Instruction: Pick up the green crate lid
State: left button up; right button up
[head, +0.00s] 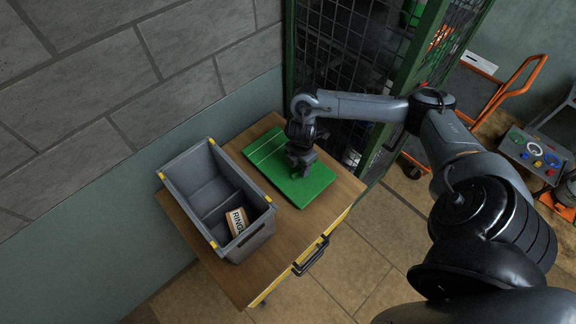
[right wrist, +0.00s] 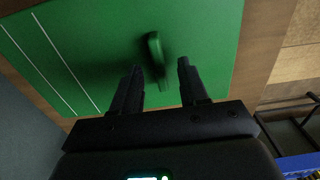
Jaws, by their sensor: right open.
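The green crate lid (head: 312,186) lies flat on the wooden tabletop, right of the grey crate. It fills much of the right wrist view (right wrist: 90,45), where a raised green handle (right wrist: 155,52) stands up from it. My right gripper (head: 302,172) is over the lid in the head view. In the right wrist view its two fingers (right wrist: 160,80) are apart, with the handle just beyond and between their tips. Nothing is visibly held. In the head view my right gripper hides the handle. My left gripper is not in view.
The open grey crate (head: 183,184) with yellow corners stands left of the lid, with a box marked "RING" (head: 237,221) inside. A black handle (head: 311,256) is on the table's front edge. A green-framed mesh cage (head: 350,50) stands behind the table. Bare tabletop (head: 285,235) shows at the front.

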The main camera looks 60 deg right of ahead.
jog(key=shift+d+f, duration=0.1)
jog(key=shift+f, duration=0.7)
grip_shut()
dwell(0.8)
